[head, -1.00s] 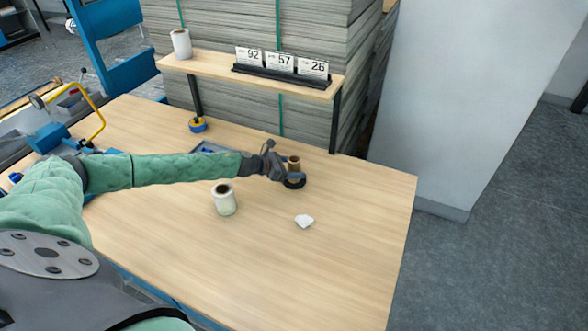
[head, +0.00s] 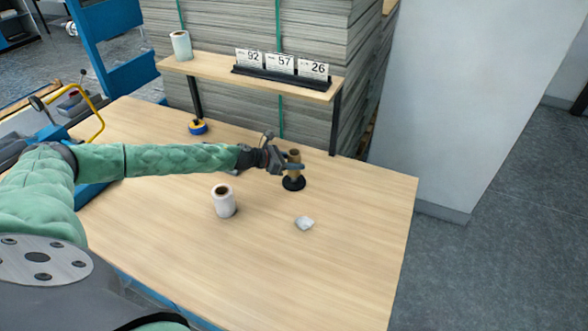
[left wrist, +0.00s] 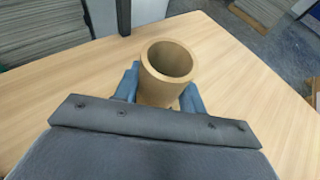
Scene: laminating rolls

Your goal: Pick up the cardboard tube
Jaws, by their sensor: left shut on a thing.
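The brown cardboard tube (head: 294,156) stands upright near the right end of the table, above a black ring-like base (head: 293,184). I cannot tell whether its lower end still touches the base. My left gripper (head: 288,166) reaches in from the left and is shut on the tube. In the left wrist view the tube (left wrist: 168,62) shows its open hollow end between the blue fingers (left wrist: 160,90). My right gripper is out of view.
A white roll (head: 224,202) stands on the table (head: 270,260), with a small crumpled white piece (head: 304,223) to its right. A shelf (head: 215,70) behind holds another roll (head: 181,46) and number cards (head: 282,65). A blue-and-yellow tape roll (head: 198,127) lies below it.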

